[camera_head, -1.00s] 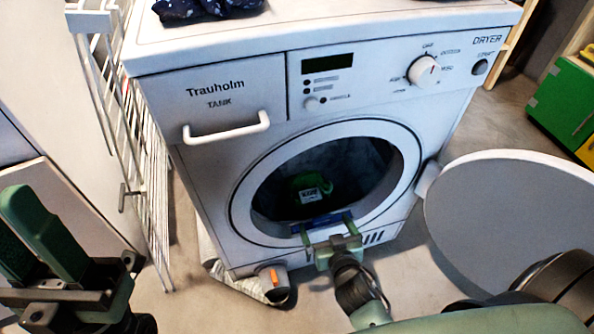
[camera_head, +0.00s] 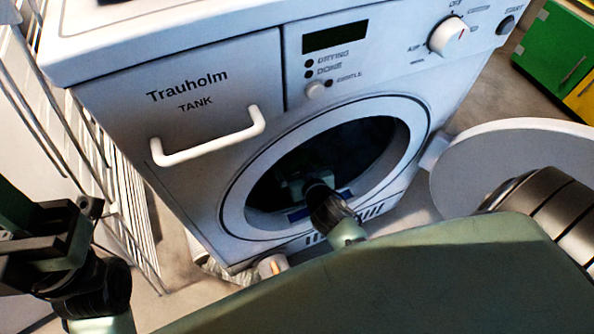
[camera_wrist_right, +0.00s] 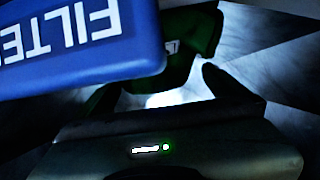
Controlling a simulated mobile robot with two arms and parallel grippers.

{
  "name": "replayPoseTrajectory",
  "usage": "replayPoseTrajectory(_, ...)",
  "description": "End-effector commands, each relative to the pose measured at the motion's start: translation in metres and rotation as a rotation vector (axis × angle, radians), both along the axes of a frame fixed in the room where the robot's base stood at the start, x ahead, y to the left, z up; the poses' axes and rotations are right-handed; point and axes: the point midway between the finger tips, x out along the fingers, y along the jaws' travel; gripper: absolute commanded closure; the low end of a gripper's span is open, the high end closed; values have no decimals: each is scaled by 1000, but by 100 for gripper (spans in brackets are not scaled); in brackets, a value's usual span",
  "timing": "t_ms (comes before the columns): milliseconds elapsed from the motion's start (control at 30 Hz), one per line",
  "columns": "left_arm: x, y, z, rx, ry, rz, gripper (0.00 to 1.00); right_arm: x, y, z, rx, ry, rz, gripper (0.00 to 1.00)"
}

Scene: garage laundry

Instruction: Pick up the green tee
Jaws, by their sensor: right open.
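The green tee (camera_wrist_right: 190,42) shows in the right wrist view as dark green cloth with a small white marking, partly covered by a blue part. In the head view my right gripper and wrist hide it inside the dryer drum. My right gripper (camera_head: 293,186) reaches through the round opening of the dryer (camera_head: 222,175). In the right wrist view, the right gripper (camera_wrist_right: 160,85) is open, with the green cloth ahead of and between its fingers. I cannot tell whether they touch it. My left gripper (camera_head: 20,215) is at the left edge, its fingers mostly cut off.
A blue part lettered "FILTER" (camera_wrist_right: 75,40) fills the upper left of the wrist view, close to the fingers; its blue edge (camera_head: 298,214) shows at the opening's lower lip. The round dryer door (camera_head: 500,165) stands open at right. A white wire rack (camera_head: 110,190) stands left.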

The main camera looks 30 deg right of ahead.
Motion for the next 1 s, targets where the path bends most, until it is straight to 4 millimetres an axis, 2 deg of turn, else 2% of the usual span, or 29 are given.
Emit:
replayPoseTrajectory(33, 0, 0, -2, 0, -16, 1, 64, 8, 0, -6, -1, -2, 3, 0)
replayPoseTrajectory(133, 1, -1, 2, 2, -28, 1, 64, 16, -2, -9, 0, 0, 1, 0)
replayPoseTrajectory(400, 1, -1, 4, 3, -30, 2, 64, 18, -2, -9, 2, 2, 1, 0)
replayPoseTrajectory(467, 1, -1, 4, 3, -30, 2, 64, 18, -2, -9, 2, 2, 1, 14)
replayPoseTrajectory(600, 1, -1, 4, 3, -30, 2, 64, 18, -2, -9, 2, 2, 1, 53)
replayPoseTrajectory(667, 1, -1, 4, 3, -30, 2, 64, 18, -2, -9, 2, 2, 1, 68)
replayPoseTrajectory(1000, 1, -1, 4, 2, -30, 1, 64, 18, -1, -9, 2, 3, 1, 69)
